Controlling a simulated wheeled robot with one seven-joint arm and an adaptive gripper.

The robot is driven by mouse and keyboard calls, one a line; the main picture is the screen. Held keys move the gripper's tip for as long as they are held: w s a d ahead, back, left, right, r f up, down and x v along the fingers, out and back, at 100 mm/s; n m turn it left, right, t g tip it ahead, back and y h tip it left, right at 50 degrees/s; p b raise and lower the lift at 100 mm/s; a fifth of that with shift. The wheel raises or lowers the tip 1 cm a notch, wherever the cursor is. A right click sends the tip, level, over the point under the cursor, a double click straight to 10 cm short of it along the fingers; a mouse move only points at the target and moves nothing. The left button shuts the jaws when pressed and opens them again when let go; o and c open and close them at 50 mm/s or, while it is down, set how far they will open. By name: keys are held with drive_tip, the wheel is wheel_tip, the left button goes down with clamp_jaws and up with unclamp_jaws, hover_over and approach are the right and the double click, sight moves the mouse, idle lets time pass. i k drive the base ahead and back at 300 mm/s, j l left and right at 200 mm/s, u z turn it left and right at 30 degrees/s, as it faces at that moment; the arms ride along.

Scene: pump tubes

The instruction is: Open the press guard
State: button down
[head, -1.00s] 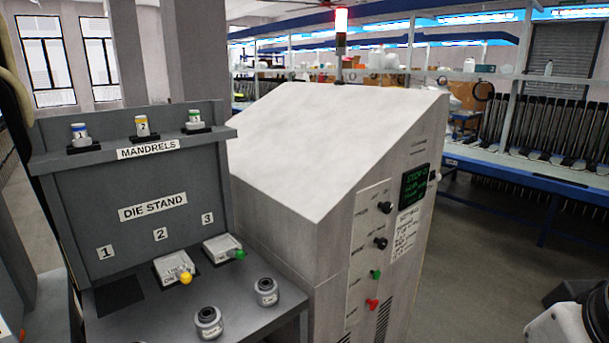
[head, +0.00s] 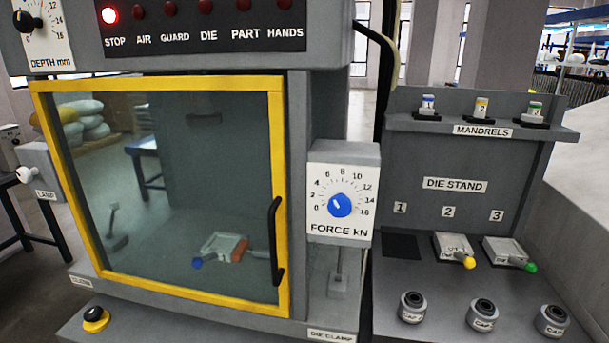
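The press guard (head: 180,190) is a clear panel in a yellow frame at the left of the head view. It looks shut across the front of the press. Its black upright handle (head: 275,242) is on the right side of the frame. Behind the panel, a die with a blue knob and an orange part (head: 222,247) shows inside the press. My gripper is not in the head view.
The force dial box (head: 342,193) juts out right of the guard. The die stand (head: 455,215) beyond it holds two dies, several caps and mandrels. A yellow-ringed black button (head: 95,318) sits at front left. The STOP lamp (head: 110,15) glows red.

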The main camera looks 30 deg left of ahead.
sight(277, 213)
drive_tip(key=u, duration=1.8)
drive_tip(key=k+j+u, duration=0.1)
drive_tip(key=k, duration=0.3)
drive_tip(key=j, duration=0.1)
